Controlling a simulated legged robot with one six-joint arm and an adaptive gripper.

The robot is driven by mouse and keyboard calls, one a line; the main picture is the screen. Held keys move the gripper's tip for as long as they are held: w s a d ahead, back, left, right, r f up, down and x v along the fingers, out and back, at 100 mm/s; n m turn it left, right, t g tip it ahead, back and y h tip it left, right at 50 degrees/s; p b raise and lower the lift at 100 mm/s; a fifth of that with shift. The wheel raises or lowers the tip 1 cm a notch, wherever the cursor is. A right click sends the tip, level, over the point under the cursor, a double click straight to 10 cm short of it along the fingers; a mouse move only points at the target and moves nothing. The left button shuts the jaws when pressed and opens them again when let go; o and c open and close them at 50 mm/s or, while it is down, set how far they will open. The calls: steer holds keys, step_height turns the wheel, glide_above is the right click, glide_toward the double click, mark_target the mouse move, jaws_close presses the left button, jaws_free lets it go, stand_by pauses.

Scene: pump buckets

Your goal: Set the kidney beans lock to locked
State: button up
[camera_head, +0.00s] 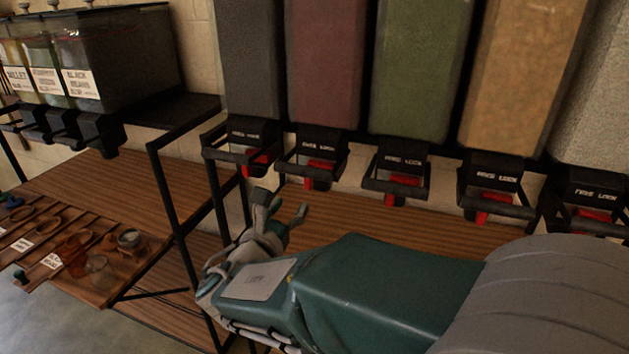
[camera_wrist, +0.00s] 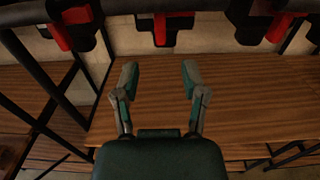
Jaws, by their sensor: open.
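A bin with dark red contents (camera_head: 325,60), which looks like the kidney beans, is second from the left in the row of tall dispensers in the head view. No readable name shows on it. Its black dispenser head bears a red lock tab (camera_head: 319,174) inside a dark handle frame. My gripper (camera_head: 283,204) is open and empty, below and in front of the first two dispenser heads. In the wrist view the open fingers (camera_wrist: 160,72) point toward a red tab (camera_wrist: 160,28), apart from it. I cannot tell which dispenser that tab belongs to.
Similar heads with red tabs flank it, under the grey bin (camera_head: 250,60) and the green bin (camera_head: 420,70). A black metal frame (camera_head: 172,200) stands left of my gripper. A wooden shelf (camera_wrist: 235,100) lies below. Labelled bins (camera_head: 110,55) and jars are at left.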

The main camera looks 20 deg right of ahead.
mark_target(306, 182)
steer(key=x, duration=1)
steer(key=shift+a, duration=0.1)
